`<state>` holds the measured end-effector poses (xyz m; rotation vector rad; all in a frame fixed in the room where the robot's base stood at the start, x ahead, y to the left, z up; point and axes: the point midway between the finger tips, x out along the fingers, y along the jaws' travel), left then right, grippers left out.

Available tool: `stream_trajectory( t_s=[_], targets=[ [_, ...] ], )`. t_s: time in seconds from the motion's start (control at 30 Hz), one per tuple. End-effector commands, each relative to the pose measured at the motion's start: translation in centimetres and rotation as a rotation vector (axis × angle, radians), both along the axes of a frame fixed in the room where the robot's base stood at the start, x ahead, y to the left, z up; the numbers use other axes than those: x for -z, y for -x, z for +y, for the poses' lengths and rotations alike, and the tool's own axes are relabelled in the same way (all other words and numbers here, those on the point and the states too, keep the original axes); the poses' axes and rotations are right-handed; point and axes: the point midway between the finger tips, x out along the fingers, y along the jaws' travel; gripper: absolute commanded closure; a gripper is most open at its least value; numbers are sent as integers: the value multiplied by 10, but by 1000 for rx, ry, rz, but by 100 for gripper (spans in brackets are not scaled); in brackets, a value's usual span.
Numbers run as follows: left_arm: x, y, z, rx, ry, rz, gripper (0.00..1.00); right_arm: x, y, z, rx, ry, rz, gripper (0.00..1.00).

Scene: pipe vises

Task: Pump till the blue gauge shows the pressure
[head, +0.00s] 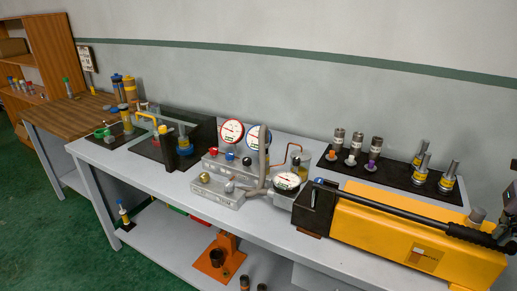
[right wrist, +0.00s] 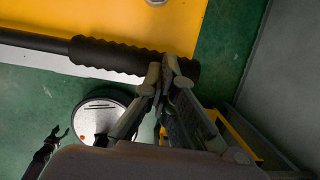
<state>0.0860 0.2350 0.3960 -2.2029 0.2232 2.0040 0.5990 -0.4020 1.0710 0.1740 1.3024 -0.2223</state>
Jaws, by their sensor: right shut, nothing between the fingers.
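The blue-rimmed gauge (head: 258,137) stands upright behind the grey valve blocks, partly hidden by a grey hose; its reading is too small to tell. The yellow pump (head: 400,238) lies at the right of the bench. Its long black lever (head: 400,203) slopes down along it to a ribbed grip, which shows large in the right wrist view (right wrist: 125,57). My right gripper (right wrist: 168,72) is shut and empty, its fingertips over or against the grip near its end; contact is unclear. A small dark forked shape at lower left there may be my left gripper (right wrist: 58,138).
A red-rimmed gauge (head: 231,132) stands left of the blue one, and a third gauge (head: 286,182) lies tilted by the pump. Fittings stand on black mats (head: 390,174) behind the pump. A vise (head: 178,145) is further left. The bench front (head: 150,178) is clear.

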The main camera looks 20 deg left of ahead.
Motion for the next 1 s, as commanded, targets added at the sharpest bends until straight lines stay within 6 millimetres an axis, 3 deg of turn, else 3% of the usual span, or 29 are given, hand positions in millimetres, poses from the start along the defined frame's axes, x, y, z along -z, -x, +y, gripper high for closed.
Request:
stream_trajectory(
  t_s=[0.03, 0.17, 0.5, 0.77, 1.0],
  targets=[
    [-1, 0, 0, 0, 0, 0, 51, 6, 3, 0, -1, 3, 18, 100],
    [-11, 0, 0, 0, 0, 0, 51, -7, 2, 2, -1, 2, 18, 100],
    [-53, 0, 0, 0, 0, 0, 51, -65, 0, 7, -1, 2, 11, 100],
    [-58, 0, 1, 0, -1, 0, 51, -72, -1, 9, 0, 2, 10, 100],
    [-84, 0, 1, -1, -1, 0, 51, -105, -3, 16, 0, 1, 8, 100]
  ],
)
